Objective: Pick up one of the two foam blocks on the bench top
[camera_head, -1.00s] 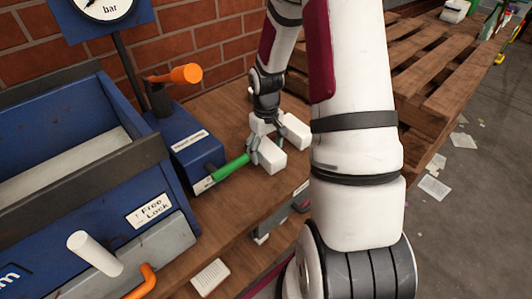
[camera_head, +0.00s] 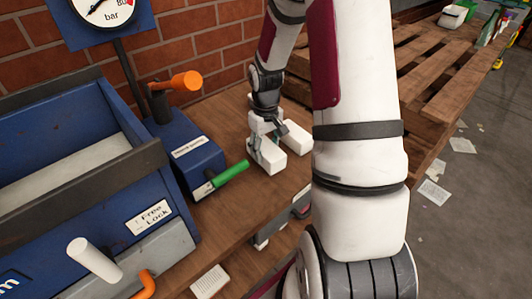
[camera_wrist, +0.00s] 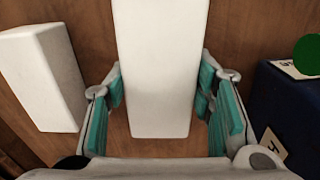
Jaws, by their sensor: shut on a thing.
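Two white foam blocks lie side by side on the wooden bench top. The nearer block (camera_head: 270,158) is between the teal-padded fingers of my gripper (camera_head: 264,146), which is shut on it. In the wrist view this held block (camera_wrist: 157,60) runs up the middle, with finger pads along both sides. I cannot tell whether it is clear of the bench. The other block (camera_head: 298,136) lies just right of my gripper in the head view, and left of it in the wrist view (camera_wrist: 45,78), apart from the held one.
A blue box (camera_head: 190,150) with a green handle (camera_head: 231,173) and an orange-knobbed lever (camera_head: 184,82) stands left of my gripper. A wooden pallet (camera_head: 440,62) is at the back right.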

